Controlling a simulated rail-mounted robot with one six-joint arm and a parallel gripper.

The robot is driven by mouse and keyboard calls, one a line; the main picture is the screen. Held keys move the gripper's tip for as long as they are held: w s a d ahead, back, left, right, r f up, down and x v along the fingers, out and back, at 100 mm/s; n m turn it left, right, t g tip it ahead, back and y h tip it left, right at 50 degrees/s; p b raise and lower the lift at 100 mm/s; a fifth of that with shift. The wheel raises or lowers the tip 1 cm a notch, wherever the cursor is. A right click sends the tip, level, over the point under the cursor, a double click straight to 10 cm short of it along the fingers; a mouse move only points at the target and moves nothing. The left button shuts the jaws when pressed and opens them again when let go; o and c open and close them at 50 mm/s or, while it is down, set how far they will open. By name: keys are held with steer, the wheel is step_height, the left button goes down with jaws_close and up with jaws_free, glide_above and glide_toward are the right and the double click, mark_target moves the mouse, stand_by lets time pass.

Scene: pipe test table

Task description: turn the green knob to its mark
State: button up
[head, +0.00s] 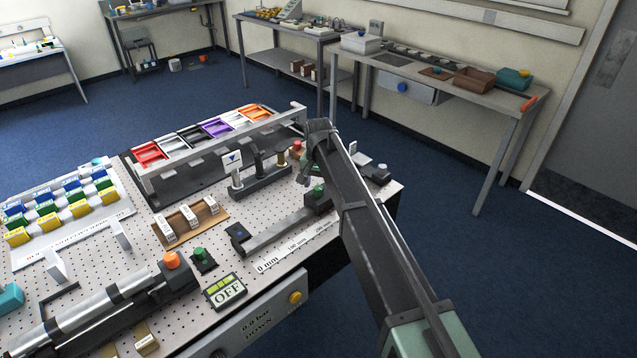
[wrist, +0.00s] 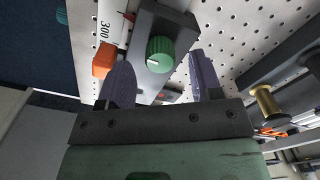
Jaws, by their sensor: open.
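A green knob (wrist: 160,54) with a short pale line on its face sits on a dark grey block (wrist: 158,28) in the wrist view. In the head view, the green knob (head: 318,189) shows on the dark block at the right end of a grey rail. My gripper (wrist: 159,62) is open, its two purple fingers on either side of the knob with gaps to it and nothing held. The gripper is small and partly hidden behind my arm in the head view (head: 306,172). I cannot make out a mark for the knob.
An orange piece (wrist: 103,59) stands by the scale near the left finger. A brass post (wrist: 265,104) stands to the right in the wrist view. Another green knob (head: 199,254) sits near the OFF display (head: 226,291). Coloured trays (head: 205,131) stand at the back.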

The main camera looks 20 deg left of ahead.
mark_target(319, 188)
step_height(319, 188, up, 8)
steer(key=p, duration=0.6)
steer(key=shift+r+p, duration=0.15)
steer(key=shift+p, duration=0.15)
steer(key=s+d+f+b, duration=0.2)
steer(key=s+d, duration=0.6)
steer(key=d, duration=0.6)
steer(key=s+d+f+b, duration=0.2)
steer(key=s+d, duration=0.7)
steer(key=d, duration=0.6)
steer(key=s+d+f+b, duration=0.2)
steer(key=s+d, duration=0.6)
steer(key=d, duration=0.6)
steer(key=shift+s+d+m, duration=0.35)
steer(key=shift+m, duration=0.05)
